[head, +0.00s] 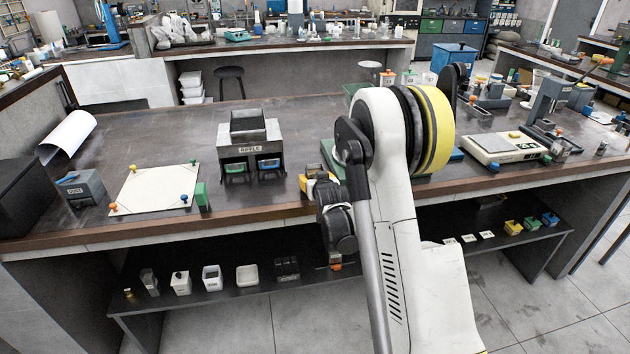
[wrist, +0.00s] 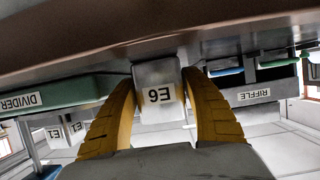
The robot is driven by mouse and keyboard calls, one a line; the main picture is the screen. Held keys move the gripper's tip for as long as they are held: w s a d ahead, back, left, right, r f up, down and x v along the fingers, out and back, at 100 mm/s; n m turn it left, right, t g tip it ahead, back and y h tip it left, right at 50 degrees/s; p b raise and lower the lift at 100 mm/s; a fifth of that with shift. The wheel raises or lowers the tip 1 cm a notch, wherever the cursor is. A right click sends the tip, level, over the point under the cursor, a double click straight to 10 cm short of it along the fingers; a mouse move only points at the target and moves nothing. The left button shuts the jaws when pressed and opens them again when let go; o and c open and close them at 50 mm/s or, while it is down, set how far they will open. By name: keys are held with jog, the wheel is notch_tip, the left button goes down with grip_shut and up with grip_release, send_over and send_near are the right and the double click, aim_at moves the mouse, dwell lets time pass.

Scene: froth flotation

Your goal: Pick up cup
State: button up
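The cup (wrist: 158,86) is a small white block-like vessel with a dark label that looks like "E6", shown in the wrist view, which is turned upside down. My gripper (wrist: 160,78) has its two curved yellow fingers on either side of the cup. The fingertips lie against its left and right faces with no gap visible. In the head view, my gripper (head: 318,186) is low at the front edge of the bench (head: 265,212), right of the riffle box. My arm hides the cup there. I cannot tell whether the cup rests on the bench.
The riffle box (head: 249,150) stands on the bench left of my gripper. A white sheet (head: 155,188) with coloured corner pieces lies further left. A green divider (wrist: 70,96) is beside the cup in the wrist view. A scale (head: 503,147) stands right of my arm.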

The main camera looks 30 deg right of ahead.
jog(key=c, duration=0.8)
jog(key=shift+c, duration=0.2)
jog(key=shift+r, duration=0.15)
